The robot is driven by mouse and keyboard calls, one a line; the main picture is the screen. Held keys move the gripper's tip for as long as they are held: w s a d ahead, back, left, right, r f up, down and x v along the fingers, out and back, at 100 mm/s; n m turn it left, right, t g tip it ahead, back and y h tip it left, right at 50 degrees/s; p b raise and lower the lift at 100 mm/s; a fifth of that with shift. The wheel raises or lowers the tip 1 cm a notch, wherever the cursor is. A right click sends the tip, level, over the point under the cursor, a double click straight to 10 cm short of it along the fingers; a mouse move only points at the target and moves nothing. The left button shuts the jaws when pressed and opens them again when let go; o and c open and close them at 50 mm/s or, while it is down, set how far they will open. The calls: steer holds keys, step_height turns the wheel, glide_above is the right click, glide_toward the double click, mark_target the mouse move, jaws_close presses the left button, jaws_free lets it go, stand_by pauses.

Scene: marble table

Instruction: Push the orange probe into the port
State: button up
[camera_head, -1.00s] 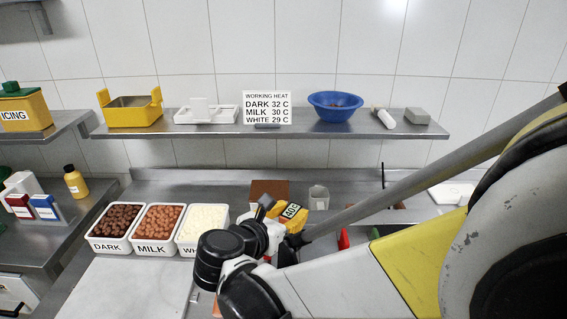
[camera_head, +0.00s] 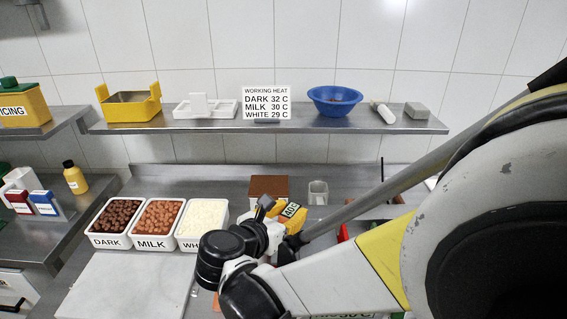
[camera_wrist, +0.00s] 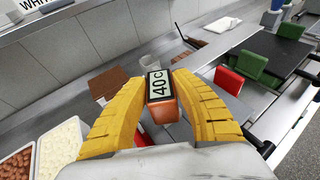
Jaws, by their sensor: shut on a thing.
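The orange probe (camera_wrist: 165,112) has a display reading 40 C on its top and sits between the yellow fingers of my gripper (camera_wrist: 160,88) in the wrist view. My gripper is shut on it and holds it over the steel counter. In the head view my gripper (camera_head: 283,222) is partly hidden by my own wrist, and the probe's display (camera_head: 291,210) shows beside the yellow finger. The probe's lower end is hidden. I cannot make out the port in either view.
A brown block (camera_head: 268,188) and a grey cup (camera_head: 318,192) stand behind my gripper. Tubs of dark, milk and white pieces (camera_head: 158,225) are at left. A shelf (camera_head: 265,126) runs above.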

steer(key=o, duration=1.1)
steer(key=shift+a, duration=0.1)
steer(key=v, duration=0.7)
steer(key=shift+s, duration=0.2)
